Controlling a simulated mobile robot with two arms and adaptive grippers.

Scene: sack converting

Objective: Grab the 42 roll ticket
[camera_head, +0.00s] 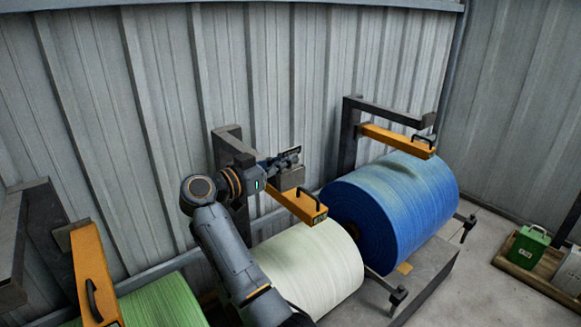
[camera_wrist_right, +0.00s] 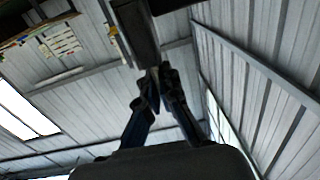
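My right gripper (camera_head: 297,154) is in front of the corrugated wall, above and behind the orange bar (camera_head: 297,203) over the white roll (camera_head: 310,270). In the right wrist view its fingers (camera_wrist_right: 159,74) converge and the tips look together, with no held thing plain to see. They point toward a dark beam (camera_wrist_right: 135,30). I cannot make out a ticket marked 42. A small label (camera_head: 320,218) is on the end of that orange bar, too small to read. Sheets with coloured lines (camera_wrist_right: 62,43) hang at the upper left of the right wrist view. My left gripper is not in view.
A blue roll (camera_head: 395,205) stands to the right under another orange bar (camera_head: 395,138). A green roll (camera_head: 165,303) is at lower left beside a third orange bar (camera_head: 92,270). A green box (camera_head: 527,247) sits in a tray at right. Floor shows near the right wall.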

